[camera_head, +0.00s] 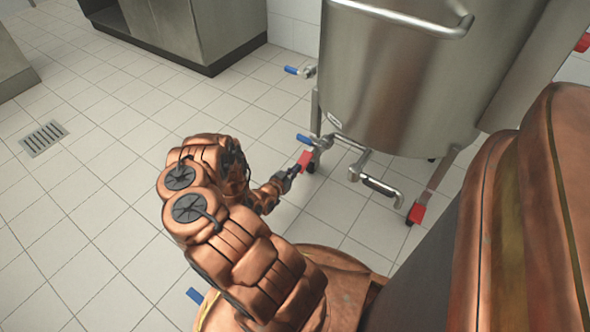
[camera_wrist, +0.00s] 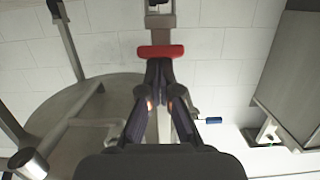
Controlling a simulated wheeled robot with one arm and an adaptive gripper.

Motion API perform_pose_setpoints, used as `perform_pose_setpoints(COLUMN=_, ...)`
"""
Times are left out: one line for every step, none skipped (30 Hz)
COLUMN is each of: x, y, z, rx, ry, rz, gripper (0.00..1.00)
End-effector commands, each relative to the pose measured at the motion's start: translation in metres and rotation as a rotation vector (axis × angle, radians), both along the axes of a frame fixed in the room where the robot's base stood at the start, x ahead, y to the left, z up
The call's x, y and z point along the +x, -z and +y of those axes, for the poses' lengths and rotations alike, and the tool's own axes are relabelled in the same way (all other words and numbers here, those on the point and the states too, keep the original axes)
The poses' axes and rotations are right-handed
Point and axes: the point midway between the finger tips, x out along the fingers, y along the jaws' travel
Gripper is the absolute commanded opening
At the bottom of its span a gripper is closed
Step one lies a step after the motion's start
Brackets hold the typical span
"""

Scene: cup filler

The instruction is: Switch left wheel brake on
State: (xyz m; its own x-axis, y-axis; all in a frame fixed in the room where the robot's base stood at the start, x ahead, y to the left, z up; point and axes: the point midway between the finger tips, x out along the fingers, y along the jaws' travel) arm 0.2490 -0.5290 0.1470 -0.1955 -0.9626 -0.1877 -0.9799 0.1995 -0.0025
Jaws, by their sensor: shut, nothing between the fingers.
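A red brake pedal (camera_head: 304,160) sits on the left wheel under the steel tank (camera_head: 395,75). In the wrist view the same red pedal (camera_wrist: 161,51) lies straight ahead, just past my fingertips. My gripper (camera_head: 296,170) is shut and empty, its tips right at the pedal's near side. In the wrist view the closed fingertips (camera_wrist: 159,66) meet the lower edge of the pedal; I cannot tell whether they touch or press it. The left wheel itself is mostly hidden behind the pedal and gripper.
Another red pedal (camera_head: 416,213) is on the right wheel. A valve with a blue handle (camera_head: 305,139) is just above the left pedal, and an outlet pipe (camera_head: 375,183) projects to its right. Tiled floor (camera_head: 90,190) on the left is clear, with a drain grate (camera_head: 43,138).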

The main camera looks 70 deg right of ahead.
Motion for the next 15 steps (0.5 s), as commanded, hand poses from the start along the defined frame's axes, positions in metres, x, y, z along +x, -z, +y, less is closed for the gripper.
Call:
perform_pose_setpoints(x=0.0003, y=0.0062, z=-0.0004, rx=0.009, ry=-0.004, rz=-0.002, gripper=0.0)
perform_pose_setpoints(x=0.0002, y=0.0068, z=-0.0005, rx=0.01, ry=-0.004, rz=-0.002, gripper=0.0)
perform_pose_setpoints(x=0.0, y=0.0076, z=-0.0007, rx=0.01, ry=-0.004, rz=-0.002, gripper=0.0)
perform_pose_setpoints(x=-0.0001, y=0.008, z=-0.0008, rx=0.011, ry=-0.004, rz=-0.002, gripper=0.0)
perform_pose_setpoints(x=-0.0003, y=0.0084, z=-0.0009, rx=0.011, ry=-0.004, rz=-0.001, gripper=0.0)
perform_pose_setpoints(x=-0.0004, y=0.0089, z=-0.001, rx=0.012, ry=-0.004, rz=-0.001, gripper=0.0)
perform_pose_setpoints(x=-0.0005, y=0.0092, z=-0.001, rx=0.013, ry=-0.004, rz=-0.001, gripper=0.0)
perform_pose_setpoints(x=-0.0005, y=0.0096, z=-0.001, rx=0.013, ry=-0.004, rz=-0.001, gripper=0.0)
perform_pose_setpoints(x=-0.0006, y=0.0101, z=-0.0012, rx=0.014, ry=-0.004, rz=-0.002, gripper=0.0)
perform_pose_setpoints(x=-0.0006, y=0.0105, z=-0.0012, rx=0.015, ry=-0.005, rz=-0.001, gripper=0.0)
perform_pose_setpoints(x=-0.0007, y=0.011, z=-0.0012, rx=0.016, ry=-0.005, rz=-0.001, gripper=0.0)
perform_pose_setpoints(x=-0.0008, y=0.0115, z=-0.0013, rx=0.017, ry=-0.005, rz=-0.001, gripper=0.0)
perform_pose_setpoints(x=-0.0008, y=0.0119, z=-0.0014, rx=0.017, ry=-0.005, rz=-0.001, gripper=0.0)
perform_pose_setpoints(x=-0.0008, y=0.0123, z=-0.0014, rx=0.018, ry=-0.005, rz=0.0, gripper=0.0)
perform_pose_setpoints(x=-0.0009, y=0.0128, z=-0.0014, rx=0.019, ry=-0.005, rz=-0.001, gripper=0.0)
